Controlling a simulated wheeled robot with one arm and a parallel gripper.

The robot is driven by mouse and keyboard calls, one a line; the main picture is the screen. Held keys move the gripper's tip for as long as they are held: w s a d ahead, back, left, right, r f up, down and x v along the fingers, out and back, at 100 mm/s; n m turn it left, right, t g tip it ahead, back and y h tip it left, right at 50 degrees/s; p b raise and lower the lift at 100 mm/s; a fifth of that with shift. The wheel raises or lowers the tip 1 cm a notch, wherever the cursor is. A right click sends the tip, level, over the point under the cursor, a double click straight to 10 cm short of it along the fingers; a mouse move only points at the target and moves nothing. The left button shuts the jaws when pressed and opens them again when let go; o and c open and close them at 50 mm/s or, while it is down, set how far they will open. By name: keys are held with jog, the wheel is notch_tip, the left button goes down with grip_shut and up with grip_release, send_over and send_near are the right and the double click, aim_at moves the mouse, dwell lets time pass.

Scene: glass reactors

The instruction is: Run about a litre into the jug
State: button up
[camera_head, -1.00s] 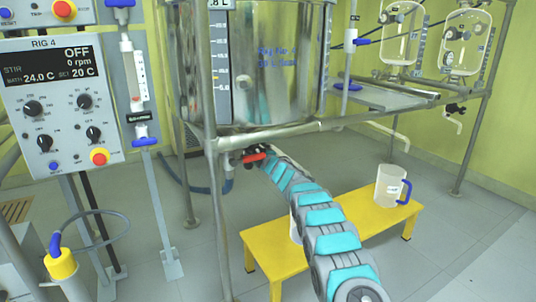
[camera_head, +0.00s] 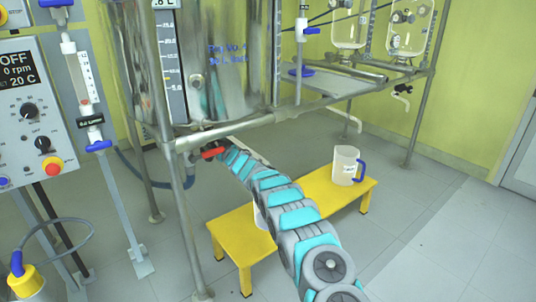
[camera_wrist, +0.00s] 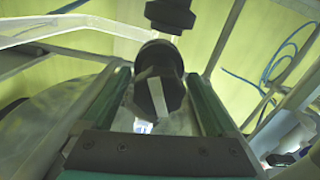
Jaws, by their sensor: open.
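The large reactor vessel (camera_head: 225,75) with a level scale hangs in a metal frame. Under it is an outlet valve with a red handle (camera_head: 213,153). My gripper (camera_head: 229,155) is right at this valve, its jaws mostly hidden by my arm. In the wrist view the open fingers (camera_wrist: 158,80) stand either side of a dark fitting (camera_wrist: 158,85) with a pale strip; contact cannot be told. A clear jug (camera_head: 346,165) with a blue handle stands upright on the right end of the yellow bench. A pale container (camera_head: 260,217) on the bench is mostly hidden by my arm.
The yellow bench (camera_head: 232,232) stands below the vessel, with my arm across it. A frame post (camera_head: 175,190) stands left of the arm. A control panel (camera_head: 25,115) and a yellow container (camera_head: 28,283) are at left. Floor at right is clear.

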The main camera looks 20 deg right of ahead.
jog(key=shift+s+d+f+b, duration=0.3)
jog(key=shift+s+b, duration=0.2)
jog(key=shift+b, duration=0.2)
jog(key=s+d+r+m+g+h, duration=0.1)
jog(key=s+d+r+g+h, duration=0.1)
jog(key=s, duration=0.6)
jog(key=s+d+r+m+g+h, duration=0.2)
jog(key=s+d+h, duration=0.2)
jog(key=s+d, duration=0.3)
jog(key=s+d+r+m+g+h+b, duration=0.1)
jog(key=s+d+r+m+g+h, duration=0.1)
jog(key=s, duration=0.9)
jog(key=shift+s+d+r+g+h, duration=0.15)
jog(key=shift+d+r+g+h, duration=0.3)
jog(key=shift+d, duration=0.75)
dwell(3.5)
